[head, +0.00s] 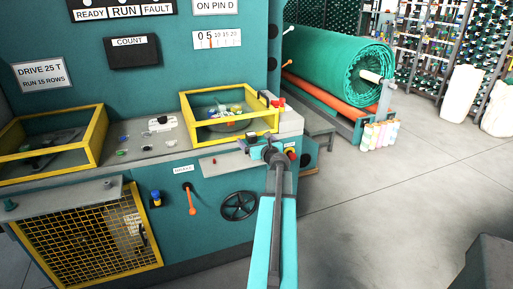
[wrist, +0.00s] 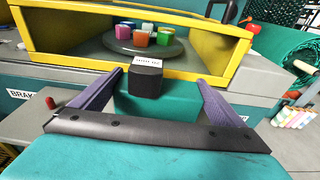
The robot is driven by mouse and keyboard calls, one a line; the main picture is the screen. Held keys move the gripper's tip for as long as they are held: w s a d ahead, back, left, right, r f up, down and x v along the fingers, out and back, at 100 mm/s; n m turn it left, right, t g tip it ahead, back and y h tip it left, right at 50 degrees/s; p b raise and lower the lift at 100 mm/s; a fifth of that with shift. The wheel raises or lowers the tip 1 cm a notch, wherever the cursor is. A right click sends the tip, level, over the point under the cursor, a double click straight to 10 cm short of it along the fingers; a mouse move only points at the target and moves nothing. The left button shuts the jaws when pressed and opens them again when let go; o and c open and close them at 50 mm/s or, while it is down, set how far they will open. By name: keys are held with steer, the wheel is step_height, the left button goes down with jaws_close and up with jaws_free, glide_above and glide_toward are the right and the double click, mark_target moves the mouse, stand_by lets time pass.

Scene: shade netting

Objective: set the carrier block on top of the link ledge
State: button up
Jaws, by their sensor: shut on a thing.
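My gripper (head: 257,143) is at the front right corner of the machine, by the yellow-framed box.
The yellow-framed box (head: 185,103) stands on the machine top, with several coloured pieces on a round plate. An orange lever (head: 191,200) and a black handwheel (head: 239,206) are below. The right floor is mostly clear.

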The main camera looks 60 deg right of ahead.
steer(key=shift+f, duration=0.1)
steer(key=shift+f+b, duration=1.6)
steer(key=shift+b, duration=0.05)
steer(key=shift+f, duration=0.15)
steer(key=o, duration=0.8)
steer(key=shift+o, duration=0.2)
steer(key=shift+s, duration=0.1)
steer(key=v, duration=1.2)
steer(key=shift+b, duration=0.4)
